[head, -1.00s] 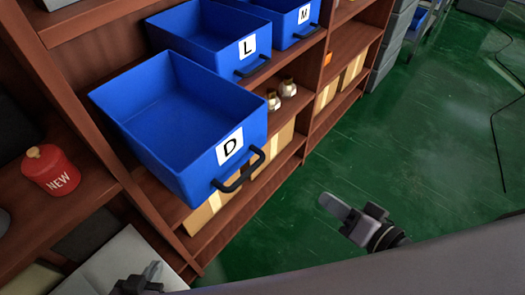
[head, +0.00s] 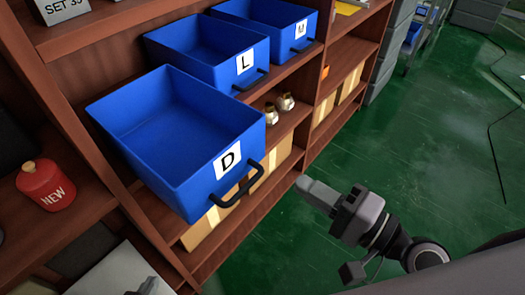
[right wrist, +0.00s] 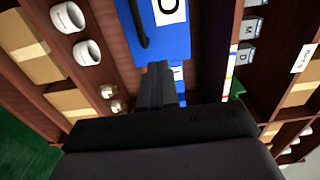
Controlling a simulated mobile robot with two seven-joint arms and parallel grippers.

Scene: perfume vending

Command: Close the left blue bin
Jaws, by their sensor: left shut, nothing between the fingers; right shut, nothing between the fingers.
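The left blue bin (head: 190,170), labelled D, is pulled out of the brown shelf, its empty inside showing. Its black handle (head: 238,188) is on the front face. My right gripper (head: 306,186) is shut and empty, to the right of the handle and apart from it over the green floor. In the right wrist view its closed fingers (right wrist: 158,75) point toward a blue bin front (right wrist: 168,38) with a black handle and a cut-off label. My left gripper (head: 148,287) is shut, only partly visible at the bottom edge, below the D bin.
Blue bins labelled L (head: 215,55) and M (head: 270,22) are also pulled out, behind the D bin. A red NEW jar (head: 46,186) stands on the left shelf. Cardboard boxes (head: 208,230) sit below the D bin. The green floor (head: 430,140) to the right is open.

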